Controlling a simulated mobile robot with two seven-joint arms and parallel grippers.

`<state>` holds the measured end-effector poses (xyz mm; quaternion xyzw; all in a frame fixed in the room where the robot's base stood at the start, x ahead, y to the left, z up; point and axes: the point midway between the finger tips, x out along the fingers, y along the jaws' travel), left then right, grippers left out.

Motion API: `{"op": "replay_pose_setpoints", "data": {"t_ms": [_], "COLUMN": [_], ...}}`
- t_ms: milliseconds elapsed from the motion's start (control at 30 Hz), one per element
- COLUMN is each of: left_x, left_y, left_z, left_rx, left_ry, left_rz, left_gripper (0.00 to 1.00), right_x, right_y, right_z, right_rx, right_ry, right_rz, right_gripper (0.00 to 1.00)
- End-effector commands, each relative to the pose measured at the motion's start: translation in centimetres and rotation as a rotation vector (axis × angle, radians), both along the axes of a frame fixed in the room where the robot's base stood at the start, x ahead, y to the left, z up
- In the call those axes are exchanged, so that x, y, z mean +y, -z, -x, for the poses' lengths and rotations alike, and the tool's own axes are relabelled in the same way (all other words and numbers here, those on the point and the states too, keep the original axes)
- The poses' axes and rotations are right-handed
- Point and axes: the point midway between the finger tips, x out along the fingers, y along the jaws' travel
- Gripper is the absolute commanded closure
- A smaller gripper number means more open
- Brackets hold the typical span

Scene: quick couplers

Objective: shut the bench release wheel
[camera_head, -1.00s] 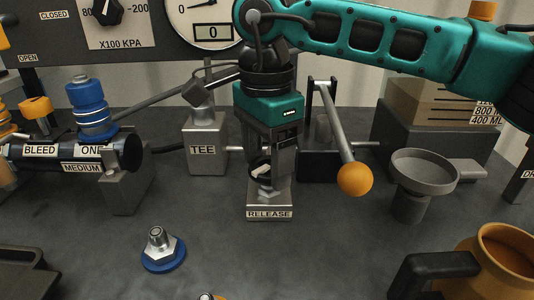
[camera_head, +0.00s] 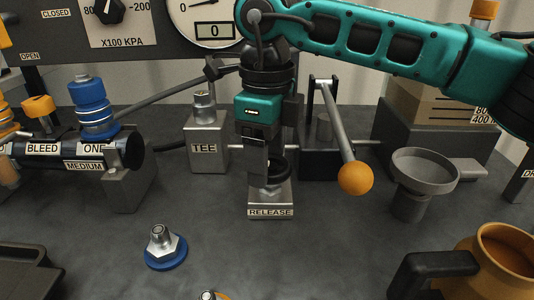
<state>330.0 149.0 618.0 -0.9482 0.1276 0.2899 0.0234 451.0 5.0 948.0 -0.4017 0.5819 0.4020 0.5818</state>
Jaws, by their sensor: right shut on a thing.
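The release wheel (camera_head: 277,172) is a small dark ring on a metal block labelled RELEASE (camera_head: 270,200), standing on the bench in the middle of the view. My right gripper (camera_head: 268,172) comes down from above on the teal arm and is shut on the wheel. Its fingers hide part of the wheel, and the exact grip is small in view. My left gripper is not in view.
A lever with an orange ball (camera_head: 355,179) stands close at the right of the gripper. The TEE block (camera_head: 207,145) stands at its left. A grey funnel (camera_head: 424,170) and a brown jug (camera_head: 495,262) are at the right. A blue-based fitting (camera_head: 165,248) lies in front.

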Motion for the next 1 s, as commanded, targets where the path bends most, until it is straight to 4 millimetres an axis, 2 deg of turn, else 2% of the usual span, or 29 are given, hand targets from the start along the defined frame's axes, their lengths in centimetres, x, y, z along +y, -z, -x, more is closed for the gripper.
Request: {"op": "replay_pose_setpoints", "data": {"t_ms": [1000], "left_x": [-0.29], "left_y": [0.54], "left_z": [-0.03], "left_rx": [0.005], "left_ry": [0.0], "left_rz": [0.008], "left_gripper": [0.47], "right_x": [-0.45], "right_y": [-0.05], "right_z": [-0.4], "right_rx": [-0.002], "right_ry": [0.964], "right_rz": [0.0], "right_gripper": [0.62]}}
